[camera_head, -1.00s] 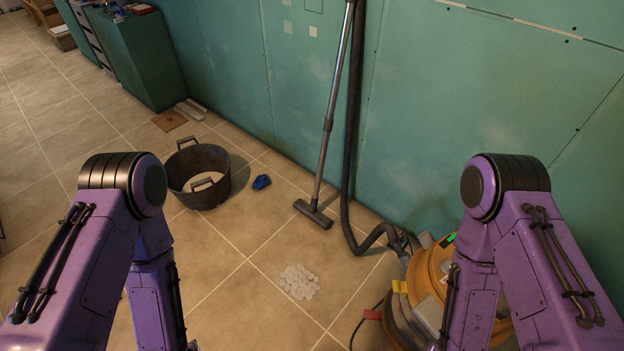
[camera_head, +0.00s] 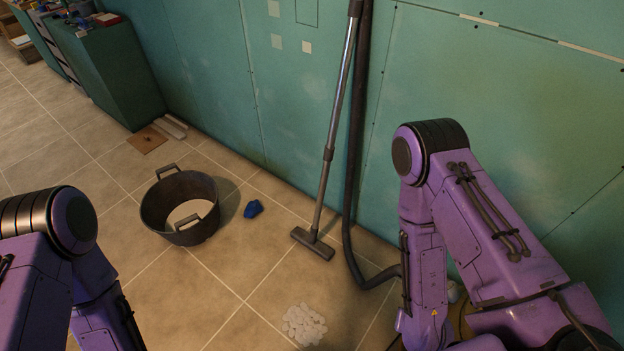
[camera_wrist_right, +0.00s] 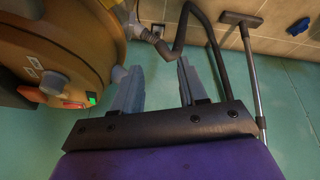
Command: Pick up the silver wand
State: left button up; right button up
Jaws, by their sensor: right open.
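The silver wand (camera_head: 341,95) leans upright against the green wall, its dark floor head (camera_head: 313,243) resting on the tiles. In the right wrist view the wand (camera_wrist_right: 252,72) shows at the right, outside the fingers. My right gripper (camera_wrist_right: 158,88) is open, with nothing between its two grey fingers, and is apart from the wand. In the head view only my right arm's purple links show, right of the wand; the gripper itself is out of frame. My left arm's links are at lower left, and its gripper is not in view.
A dark hose (camera_head: 354,150) hangs just right of the wand. The orange vacuum body (camera_wrist_right: 65,45) is close to my right gripper. A black tub (camera_head: 182,233), a blue object (camera_head: 253,209) and pale pieces (camera_head: 303,325) are on the floor. A green cabinet (camera_head: 115,75) stands far left.

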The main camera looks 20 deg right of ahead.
aim_at(310, 240)
jog(key=i, duration=1.4)
jog(key=z, duration=2.15)
